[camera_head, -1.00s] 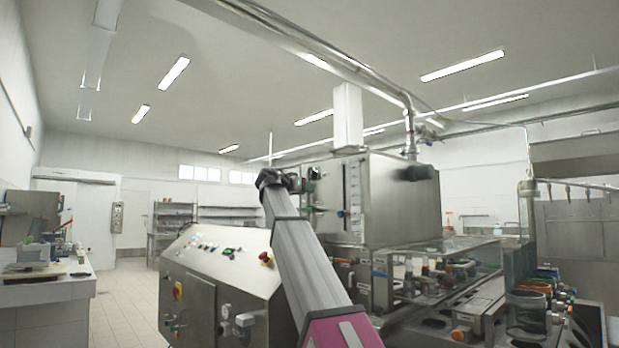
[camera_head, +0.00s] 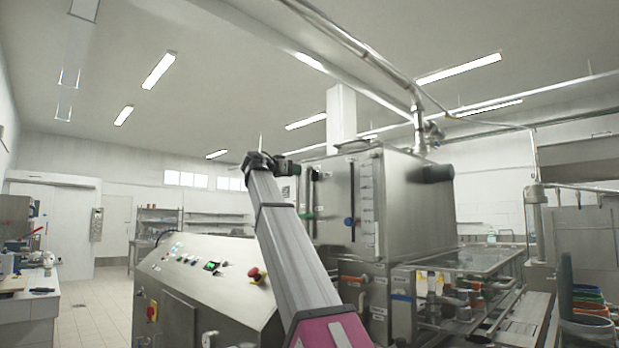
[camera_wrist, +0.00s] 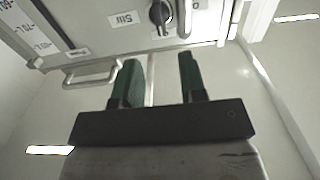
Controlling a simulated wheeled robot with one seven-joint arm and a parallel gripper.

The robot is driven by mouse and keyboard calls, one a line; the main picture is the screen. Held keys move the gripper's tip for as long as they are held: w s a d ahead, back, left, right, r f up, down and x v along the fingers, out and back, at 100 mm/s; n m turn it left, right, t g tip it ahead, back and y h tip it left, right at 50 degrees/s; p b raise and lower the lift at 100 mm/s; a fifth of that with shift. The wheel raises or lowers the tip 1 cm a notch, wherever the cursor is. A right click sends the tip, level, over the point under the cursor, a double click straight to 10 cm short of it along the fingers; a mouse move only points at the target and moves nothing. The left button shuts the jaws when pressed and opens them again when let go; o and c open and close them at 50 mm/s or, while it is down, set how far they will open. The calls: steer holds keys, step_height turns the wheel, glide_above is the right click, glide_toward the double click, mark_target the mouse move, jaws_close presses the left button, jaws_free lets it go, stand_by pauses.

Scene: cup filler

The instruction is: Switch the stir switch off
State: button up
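In the wrist view, the stir switch (camera_wrist: 160,14) is a black rotary knob on a metal panel at the top edge. A white "Stir" label (camera_wrist: 124,18), upside down in the picture, is beside it. My gripper (camera_wrist: 160,76) has two dark green fingers, apart with nothing between them. The fingertips sit below the knob in the picture and do not appear to touch it. In the head view my arm rises toward the steel tank (camera_head: 415,205), and its far end hides part of the scene. I cannot make out the stir switch there.
A metal bar handle (camera_wrist: 92,74) is left of my fingers in the wrist view. In the head view, a slanted control console (camera_head: 215,290) with a red button (camera_head: 257,275) stands left of my arm. Clear floor (camera_head: 95,310) lies at the far left.

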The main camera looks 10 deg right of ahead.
mark_target(313, 176)
steer(key=x, duration=1)
jaws_close()
